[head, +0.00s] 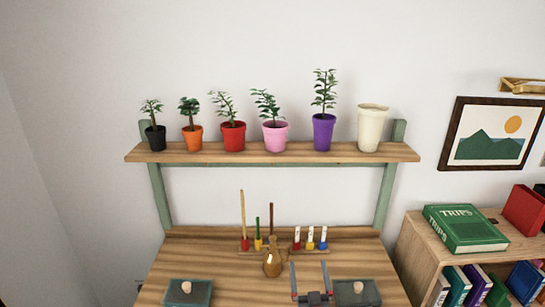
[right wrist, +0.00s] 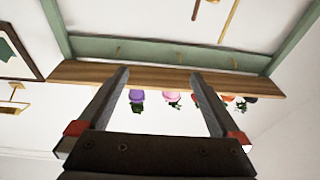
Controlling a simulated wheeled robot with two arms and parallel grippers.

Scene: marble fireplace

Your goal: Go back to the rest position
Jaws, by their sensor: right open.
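My right gripper (head: 308,266) is at the bottom of the head view, in front of the desk, its two fingers pointing up. The fingers are apart with nothing between them. In the right wrist view, the same open gripper (right wrist: 160,76) shows empty, with the shelf beyond its fingertips. My left gripper is not in view.
A wooden shelf (head: 220,153) holds several potted plants and a cream pot (head: 371,128). The desk (head: 215,262) below bears a brass-coloured vase (head: 273,262), coloured sticks, small bottles and two lidded boxes (head: 187,292). A bookcase (head: 418,243) stands at right.

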